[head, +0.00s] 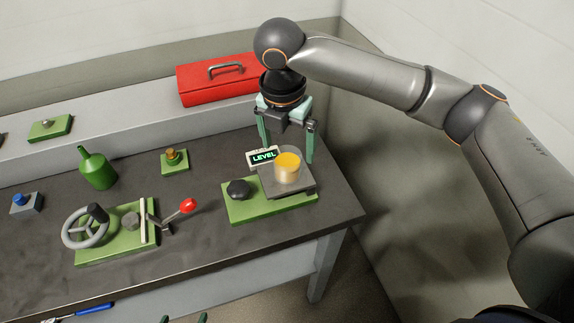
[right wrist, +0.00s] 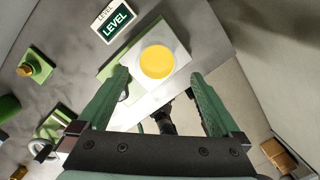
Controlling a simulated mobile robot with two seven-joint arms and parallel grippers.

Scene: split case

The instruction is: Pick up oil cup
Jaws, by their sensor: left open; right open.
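The oil cup (head: 288,170) is a clear cup with yellow oil in it. It stands upright on a grey plate on a green base (head: 240,212) near the bench's right end. In the right wrist view the oil cup (right wrist: 157,62) shows from above, between the fingertips in the picture. My right gripper (head: 287,152) is open and empty, pointing down above and just behind the cup; no contact is visible. My left gripper (head: 185,320) shows only as two green fingertips at the bottom edge, apart and empty.
A LEVEL display (head: 263,156) stands close behind the cup, and a black knob (head: 238,189) is left of it. A red-knobbed lever (head: 188,206), a handwheel (head: 86,228) and a green oil can (head: 97,168) are further left. A red toolbox (head: 218,80) sits on the back ledge.

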